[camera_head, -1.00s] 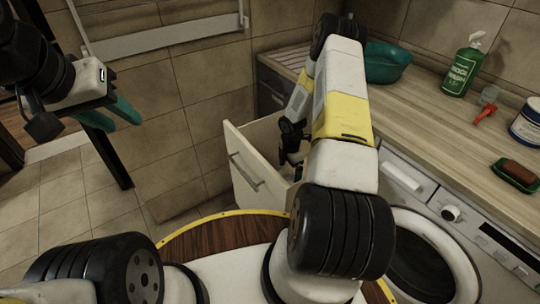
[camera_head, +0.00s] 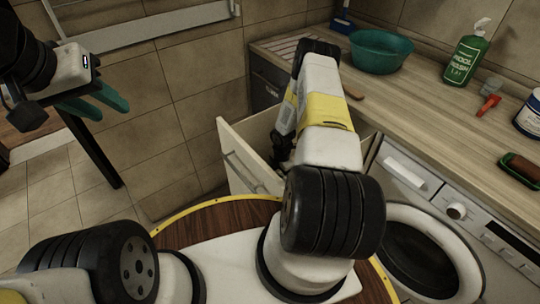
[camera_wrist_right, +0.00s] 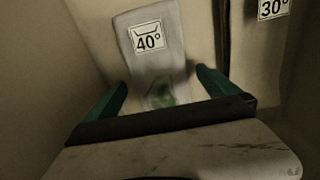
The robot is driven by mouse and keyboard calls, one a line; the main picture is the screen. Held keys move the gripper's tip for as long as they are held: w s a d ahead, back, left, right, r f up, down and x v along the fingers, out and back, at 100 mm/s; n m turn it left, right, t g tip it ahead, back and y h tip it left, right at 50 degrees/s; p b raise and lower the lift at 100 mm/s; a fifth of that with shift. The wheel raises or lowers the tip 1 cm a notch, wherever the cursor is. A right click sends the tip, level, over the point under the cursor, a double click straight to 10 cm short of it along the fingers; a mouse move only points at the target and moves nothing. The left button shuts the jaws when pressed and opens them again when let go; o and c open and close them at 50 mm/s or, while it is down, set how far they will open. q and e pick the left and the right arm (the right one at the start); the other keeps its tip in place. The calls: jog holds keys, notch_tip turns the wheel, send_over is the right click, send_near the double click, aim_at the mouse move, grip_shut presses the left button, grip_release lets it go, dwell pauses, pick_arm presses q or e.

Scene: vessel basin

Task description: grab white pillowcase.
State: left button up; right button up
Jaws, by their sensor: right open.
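A pale, whitish folded cloth (camera_wrist_right: 155,55) with a "40°" wash label lies ahead of my right gripper (camera_wrist_right: 163,86) in the right wrist view. It may be the white pillowcase; dim light leaves its colour unsure. A blurred green mark shows on its near end. The right gripper is open, its teal fingers on either side of that end, with nothing clamped. In the head view its fingers are hidden inside the open drawer (camera_head: 236,165). My left gripper (camera_head: 97,103) is open and empty at the left, away from the drawer.
A "30°" label (camera_wrist_right: 272,8) shows at the upper right inside the drawer. Drawer walls stand close around the right gripper. The counter (camera_head: 420,115) holds a teal basin (camera_head: 380,52), a green bottle (camera_head: 466,60) and a soap dish (camera_head: 520,170). A washing machine (camera_head: 425,250) stands at right.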

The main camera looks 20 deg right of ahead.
jog(key=shift+f, duration=0.2)
jog(key=c, duration=1.7)
jog(key=shift+r, duration=0.1)
